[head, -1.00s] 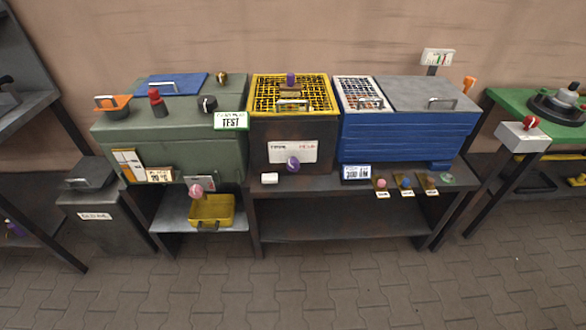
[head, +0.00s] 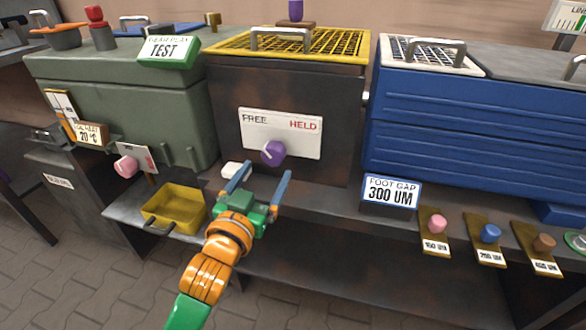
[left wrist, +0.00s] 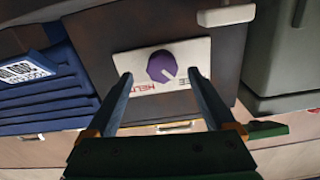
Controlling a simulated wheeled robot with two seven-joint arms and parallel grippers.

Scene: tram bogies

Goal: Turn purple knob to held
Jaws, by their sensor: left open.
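The purple knob (head: 272,152) sits on a white plate (head: 300,127) on the front of the dark box with the yellow grille. The plate reads FREE at left and HELD in red at right. My left gripper (head: 265,170) is open in front of and slightly below the knob, with nothing between its blue fingers. In the left wrist view the picture is upside down, and the knob (left wrist: 162,66) shows between and beyond the open fingertips (left wrist: 160,74). Its white mark points down-right there, towards the FREE side. My right gripper is out of view.
A yellow tray (head: 172,211) and a pink knob (head: 126,167) are at left. A FOOT GAP sign (head: 391,192) stands right on the ledge. Another purple knob (head: 296,10) is on top.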

